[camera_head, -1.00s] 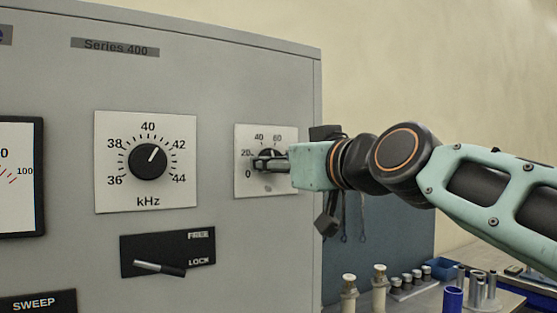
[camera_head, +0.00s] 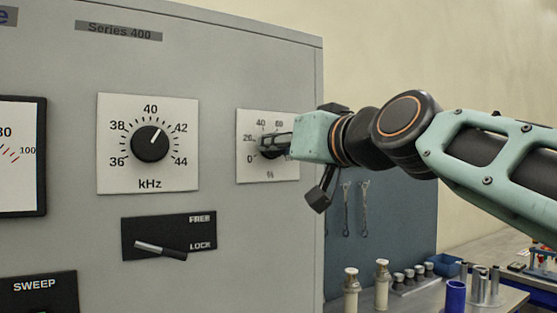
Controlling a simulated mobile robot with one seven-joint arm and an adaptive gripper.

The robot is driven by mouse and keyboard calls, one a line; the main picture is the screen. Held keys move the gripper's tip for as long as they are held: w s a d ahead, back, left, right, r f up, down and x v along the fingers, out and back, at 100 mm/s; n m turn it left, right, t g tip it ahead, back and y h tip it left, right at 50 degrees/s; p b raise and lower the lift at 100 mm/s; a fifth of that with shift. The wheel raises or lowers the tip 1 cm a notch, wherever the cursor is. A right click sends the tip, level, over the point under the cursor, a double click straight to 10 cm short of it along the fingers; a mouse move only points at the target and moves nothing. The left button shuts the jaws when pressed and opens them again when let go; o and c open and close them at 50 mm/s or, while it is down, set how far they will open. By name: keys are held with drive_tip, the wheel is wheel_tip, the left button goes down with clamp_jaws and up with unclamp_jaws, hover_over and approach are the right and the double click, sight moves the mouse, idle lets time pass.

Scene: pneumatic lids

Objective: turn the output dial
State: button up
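The output dial is a small black knob (camera_head: 269,153) on a white square plate (camera_head: 247,173) at the right end of the grey panel. Its scale shows 0, 20, 40, 60 and a % sign below; the right part of the scale is hidden. My gripper (camera_head: 272,143) comes in from the right, with its fingers reaching over the knob and hiding most of it. I cannot tell whether the fingers are closed on the knob or only beside it. The knob's pointer is hidden.
A larger kHz dial (camera_head: 150,143) sits to the left, pointing between 40 and 42. Below it is a FREE/LOCK lever (camera_head: 160,249), and a meter (camera_head: 20,155) is at far left. Below right, a bench holds white-topped cylinders (camera_head: 352,290) and a blue cup (camera_head: 455,297).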

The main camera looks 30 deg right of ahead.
drive_tip(key=shift+m+b, duration=0.4)
drive_tip(key=shift+m, duration=0.7)
drive_tip(key=o, duration=1.2)
drive_tip(key=shift+c, duration=0.2)
drive_tip(key=s, duration=1.2)
drive_tip(key=shift+d, duration=0.15)
